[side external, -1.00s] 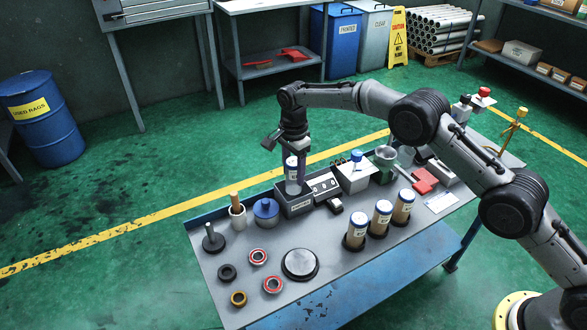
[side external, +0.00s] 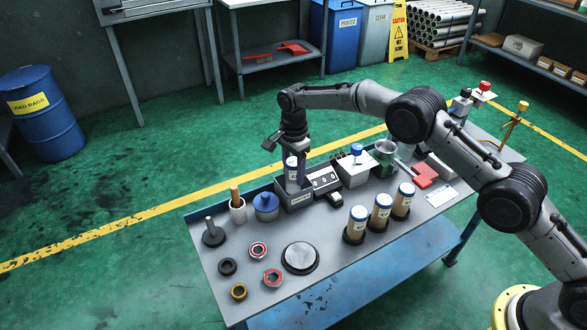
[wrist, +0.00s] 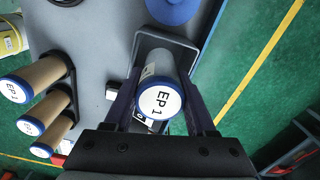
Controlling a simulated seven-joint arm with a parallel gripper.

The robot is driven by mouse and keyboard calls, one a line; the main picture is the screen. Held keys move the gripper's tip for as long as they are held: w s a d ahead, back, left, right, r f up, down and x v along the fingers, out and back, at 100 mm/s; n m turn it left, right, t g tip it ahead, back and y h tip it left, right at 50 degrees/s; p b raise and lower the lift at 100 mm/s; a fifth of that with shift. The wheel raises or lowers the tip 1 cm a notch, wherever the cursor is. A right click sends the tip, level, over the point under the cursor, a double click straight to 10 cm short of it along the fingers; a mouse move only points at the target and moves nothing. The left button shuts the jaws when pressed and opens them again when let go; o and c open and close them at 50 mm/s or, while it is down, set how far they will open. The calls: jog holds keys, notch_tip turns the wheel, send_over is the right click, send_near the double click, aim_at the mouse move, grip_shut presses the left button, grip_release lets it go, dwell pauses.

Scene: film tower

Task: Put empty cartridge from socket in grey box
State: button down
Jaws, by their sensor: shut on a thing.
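The empty cartridge (side external: 291,174) is a pale, see-through tube with a blue-rimmed white cap; the cap reads "EP 1" in the wrist view (wrist: 160,102). My gripper (side external: 293,155) points down and is shut on it near the cap. In the wrist view, the two dark fingers (wrist: 160,108) stand on either side of it. The grey box (side external: 295,202) is open-topped and lies directly below; its rim also shows in the wrist view (wrist: 168,38). The cartridge is upright at the box opening. I cannot tell whether its lower end touches the box floor.
Three brown-filled cartridges (side external: 380,213) stand in dark holders in front and to the right. A blue-lidded pot (side external: 266,206) is left of the box. A small dark device (side external: 325,182) and a white box (side external: 355,169) are to its right. A round plate (side external: 300,257) lies in front.

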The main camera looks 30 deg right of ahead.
aim_at(294, 161)
jog(key=shift+f, duration=1.9)
jog(key=shift+c, duration=0.7)
grip_release()
jog(key=shift+r, duration=3.5)
jog(key=shift+d, duration=0.15)
